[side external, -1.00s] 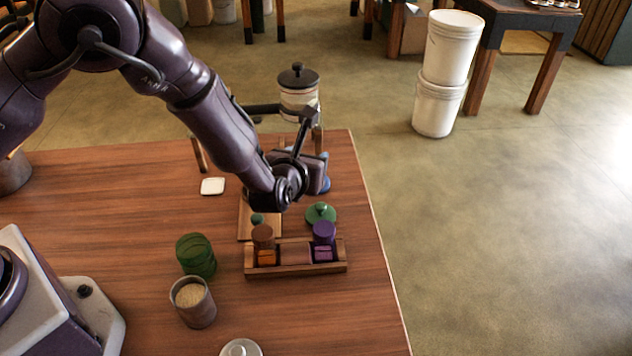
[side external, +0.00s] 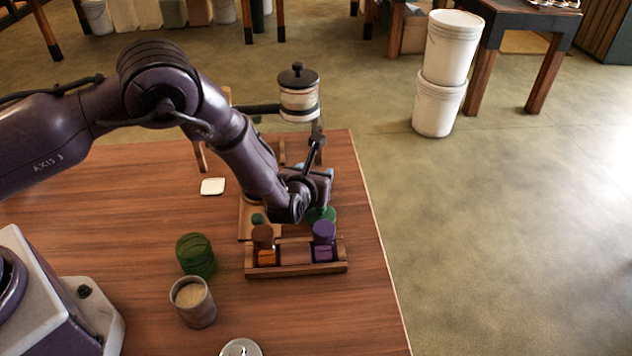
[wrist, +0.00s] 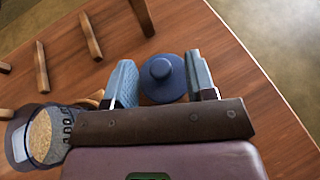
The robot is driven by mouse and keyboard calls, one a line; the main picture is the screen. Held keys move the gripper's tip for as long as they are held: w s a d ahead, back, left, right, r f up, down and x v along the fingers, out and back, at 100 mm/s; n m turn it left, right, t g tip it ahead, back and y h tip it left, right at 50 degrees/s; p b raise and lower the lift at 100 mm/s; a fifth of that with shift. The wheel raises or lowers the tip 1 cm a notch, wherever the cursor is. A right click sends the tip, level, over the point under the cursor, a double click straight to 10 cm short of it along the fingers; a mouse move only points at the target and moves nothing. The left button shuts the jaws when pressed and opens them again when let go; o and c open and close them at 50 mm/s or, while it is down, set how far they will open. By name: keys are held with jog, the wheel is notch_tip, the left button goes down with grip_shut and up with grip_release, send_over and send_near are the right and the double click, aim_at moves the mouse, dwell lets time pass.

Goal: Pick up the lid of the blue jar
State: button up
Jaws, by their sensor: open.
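The blue lid (wrist: 162,78) is a dark blue disc with a round knob, seen from above in the wrist view. My gripper (wrist: 161,62) is open, with one light blue-grey finger on each side of the lid. The lid lies between the fingers, and I cannot tell whether they touch it. In the side view my gripper (side external: 318,178) is low over the far right of the table and hides most or all of the lid. I cannot make out the blue jar itself.
A green lid (side external: 323,215) is partly behind my wrist. A wooden rack (side external: 297,267) holds an orange and a purple jar. A green jar (side external: 196,255) and a grain cup (side external: 193,302) stand left. A dark-lidded glass jar (side external: 298,98) stands at the far side.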

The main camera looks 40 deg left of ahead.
jog(key=shift+c, duration=0.3)
grip_shut()
